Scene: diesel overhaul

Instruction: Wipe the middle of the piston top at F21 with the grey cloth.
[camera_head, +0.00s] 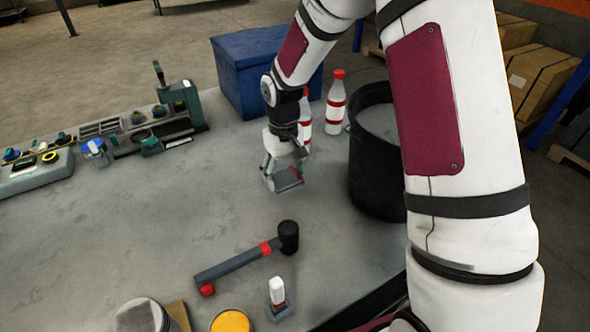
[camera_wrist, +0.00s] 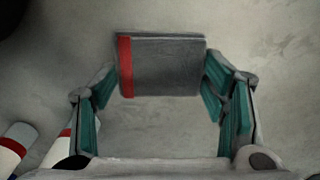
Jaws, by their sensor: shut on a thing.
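The grey cloth (camera_head: 289,182) is a folded grey pad with a red stripe at one end. It shows clearly in the wrist view (camera_wrist: 170,67). My gripper (camera_head: 281,173) is shut on it, with the green-lined fingers at the cloth's left and right sides in the wrist view (camera_wrist: 160,80). The cloth is over the bare bench near its back; its exact height is hard to tell. A round, grey-topped cylinder (camera_head: 138,317), perhaps the piston, is cut off at the bottom left of the head view. No F21 label is readable.
A black bucket (camera_head: 374,172) and a red-capped bottle (camera_head: 335,105) stand right of my gripper. A blue box (camera_head: 247,75) is behind. A mallet (camera_head: 240,262), a small white-and-red item (camera_head: 277,292) and a yellow-topped tin (camera_head: 232,322) are in front. Bench fittings (camera_head: 165,128) line the left.

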